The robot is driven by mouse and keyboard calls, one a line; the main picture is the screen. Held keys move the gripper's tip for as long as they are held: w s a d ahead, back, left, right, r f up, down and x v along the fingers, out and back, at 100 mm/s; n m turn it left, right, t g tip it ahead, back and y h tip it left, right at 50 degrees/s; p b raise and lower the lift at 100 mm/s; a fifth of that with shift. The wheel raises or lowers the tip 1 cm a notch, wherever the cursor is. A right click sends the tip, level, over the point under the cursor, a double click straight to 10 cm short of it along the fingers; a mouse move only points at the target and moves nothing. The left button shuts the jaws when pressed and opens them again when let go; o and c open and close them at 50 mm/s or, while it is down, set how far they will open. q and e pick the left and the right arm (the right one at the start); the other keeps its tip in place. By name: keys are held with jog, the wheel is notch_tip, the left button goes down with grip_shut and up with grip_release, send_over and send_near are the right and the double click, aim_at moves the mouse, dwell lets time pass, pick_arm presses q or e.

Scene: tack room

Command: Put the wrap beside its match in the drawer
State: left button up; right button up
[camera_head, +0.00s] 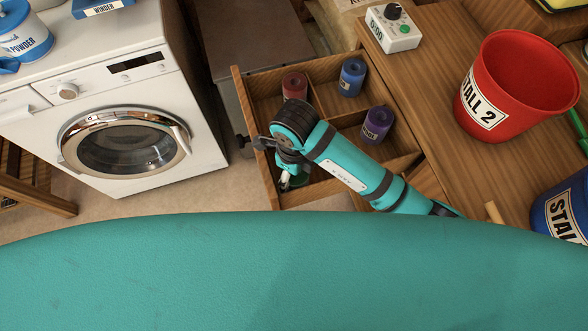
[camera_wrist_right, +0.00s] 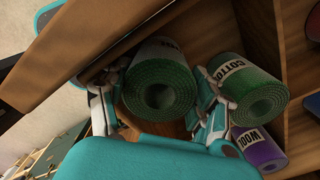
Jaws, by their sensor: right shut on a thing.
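My right gripper (camera_wrist_right: 160,115) is shut on a green wrap (camera_wrist_right: 160,85), a roll held end-on with its label mostly turned away. It is down in the open wooden drawer (camera_head: 243,105). A second green wrap (camera_wrist_right: 255,92), labelled COTTON, lies just right of the held one in the right wrist view, with a gripper finger between them. In the head view my right arm largely hides the gripper and the green wraps. I cannot tell whether the held wrap touches the drawer floor. My left gripper is not in view.
The drawer's other compartments hold a red wrap (camera_head: 295,87), a blue wrap (camera_head: 352,77) and a purple wrap (camera_head: 376,124); the purple one, labelled WOOL, also shows in the right wrist view (camera_wrist_right: 262,152). A red bucket (camera_head: 520,85) and timer (camera_head: 393,27) stand on the counter. A washing machine (camera_head: 125,140) is left.

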jog(key=shift+f+b, duration=0.4)
jog(key=shift+f, duration=0.2)
jog(key=o, duration=1.4)
jog(key=shift+o, duration=0.2)
